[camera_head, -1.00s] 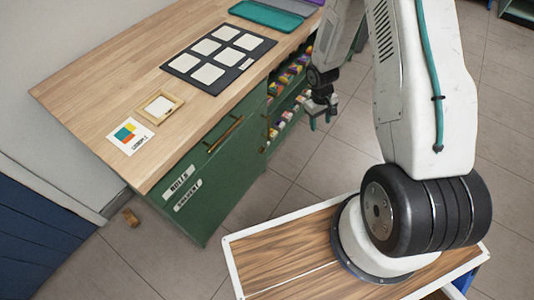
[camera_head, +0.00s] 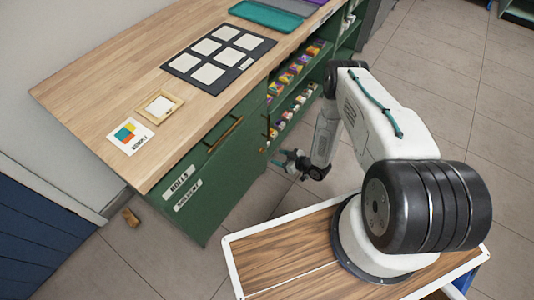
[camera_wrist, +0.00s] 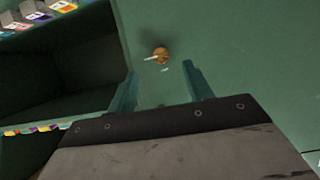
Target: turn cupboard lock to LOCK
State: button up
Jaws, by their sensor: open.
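The cupboard (camera_head: 206,190) is the green front below the wooden worktop, with a brass bar handle near its top. In the wrist view, a small round brass lock knob (camera_wrist: 160,54) with a pale pointer sits on the green panel (camera_wrist: 225,40). The pointer reaches left from the knob, and a small pale mark lies just below it; its writing is too small to read. My gripper (camera_head: 290,160) is beside the cupboard front. In the wrist view its two teal fingers (camera_wrist: 160,80) are open and empty, with the knob beyond and between their tips, apart from them.
Open shelves (camera_head: 296,90) with colourful small items lie right of the cupboard panel. The worktop (camera_head: 110,85) carries a dark board with pale cards, a small framed tray and a printed card. A small wooden block (camera_head: 130,216) lies on the floor at left.

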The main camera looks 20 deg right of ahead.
aim_at(262, 151)
jog(key=x, duration=0.7)
jog(key=shift+w+a, duration=0.25)
jog(key=shift+w, duration=0.1)
jog(key=shift+r, duration=0.1)
jog(key=shift+c, duration=0.3)
jog(key=c, duration=0.9)
